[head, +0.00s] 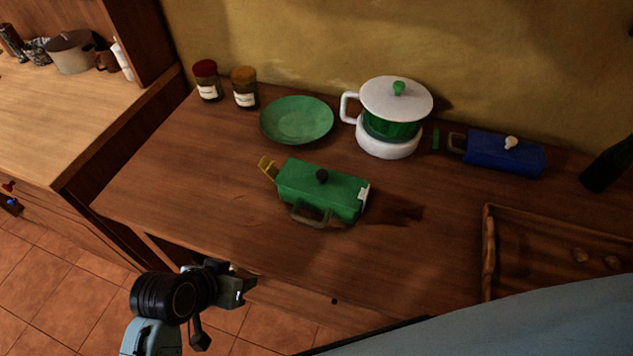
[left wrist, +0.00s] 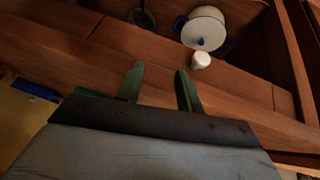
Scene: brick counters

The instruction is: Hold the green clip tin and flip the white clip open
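The green clip tin (head: 318,190) lies on the wooden counter, with a dark knob on its lid and a grey-brown handle at its front side. The white clip (head: 364,193) is on its right end; it looks close against the tin, but its exact position is too small to tell. A yellow clip (head: 267,168) sticks out and up at the left end. My left gripper (head: 243,288) is in front of the counter edge, below and left of the tin, apart from it. In the left wrist view its fingers (left wrist: 160,85) are spread and empty. My right gripper is not in view.
Behind the tin are a green plate (head: 297,120), two jars (head: 244,88) and a white-lidded pot (head: 393,110). A blue tin (head: 504,152) and a wooden tray (head: 488,255) stand to the right. Counter left of the tin is clear. The left wrist view shows another white pot (left wrist: 204,28).

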